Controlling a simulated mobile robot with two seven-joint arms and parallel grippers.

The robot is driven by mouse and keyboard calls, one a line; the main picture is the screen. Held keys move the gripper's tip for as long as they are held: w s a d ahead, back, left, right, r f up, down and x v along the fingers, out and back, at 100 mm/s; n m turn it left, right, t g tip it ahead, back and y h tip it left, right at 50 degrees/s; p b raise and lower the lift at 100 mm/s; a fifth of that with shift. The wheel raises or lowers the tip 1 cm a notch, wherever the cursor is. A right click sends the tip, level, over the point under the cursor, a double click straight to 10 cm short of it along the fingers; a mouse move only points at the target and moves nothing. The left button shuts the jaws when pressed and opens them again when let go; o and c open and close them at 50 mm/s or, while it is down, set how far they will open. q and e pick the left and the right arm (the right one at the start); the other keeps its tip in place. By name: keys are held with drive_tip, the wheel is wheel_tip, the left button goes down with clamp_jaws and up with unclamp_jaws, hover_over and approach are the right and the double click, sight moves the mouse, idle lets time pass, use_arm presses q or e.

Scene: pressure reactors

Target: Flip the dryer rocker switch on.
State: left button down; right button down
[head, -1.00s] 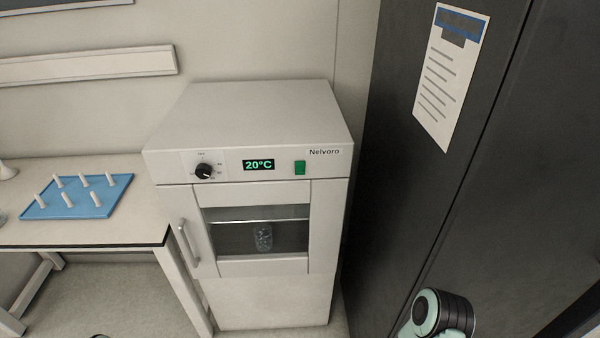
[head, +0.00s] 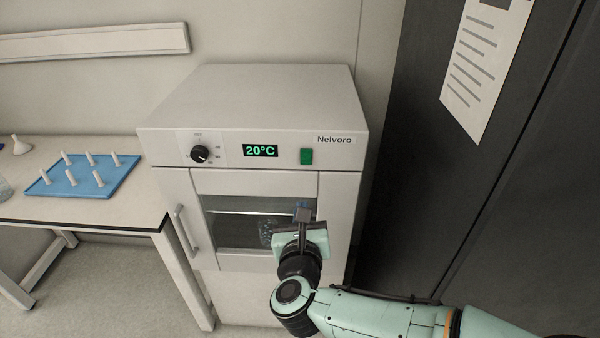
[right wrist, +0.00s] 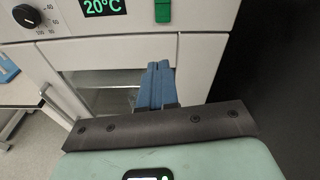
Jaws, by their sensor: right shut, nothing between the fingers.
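The white dryer (head: 255,100) stands against the wall, with a lit green display (head: 260,151) reading 20°C and a black dial (head: 200,154) to its left. The green rocker switch (head: 306,156) sits on the front panel below the name Nelvoro. It also shows at the top of the right wrist view (right wrist: 162,11). My right gripper (head: 303,206) is in front of the dryer's window, below the switch and apart from it. Its blue fingers (right wrist: 157,84) are shut with nothing between them. My left gripper is not in view.
A dark cabinet (head: 420,130) with a paper sheet stands close on the right. A table (head: 100,208) on the left bears a blue pegged tray (head: 75,189). The dryer door has a vertical handle (head: 186,230). A glass vessel inside is partly hidden by my gripper.

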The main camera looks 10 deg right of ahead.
sight(306, 163)
drive_tip(key=shift+s+r+m, duration=0.25)
drive_tip(key=shift+r+m, duration=0.25)
drive_tip(key=shift+r, duration=0.1)
drive_tip(key=shift+s+r+m, duration=0.2)
drive_tip(key=shift+r+m, duration=0.3)
drive_tip(key=shift+r, duration=0.1)
drive_tip(key=p+x, duration=0.3)
drive_tip(key=x, duration=1.1)
drive_tip(key=shift+d+r, duration=0.1)
drive_tip(key=shift+d, duration=0.05)
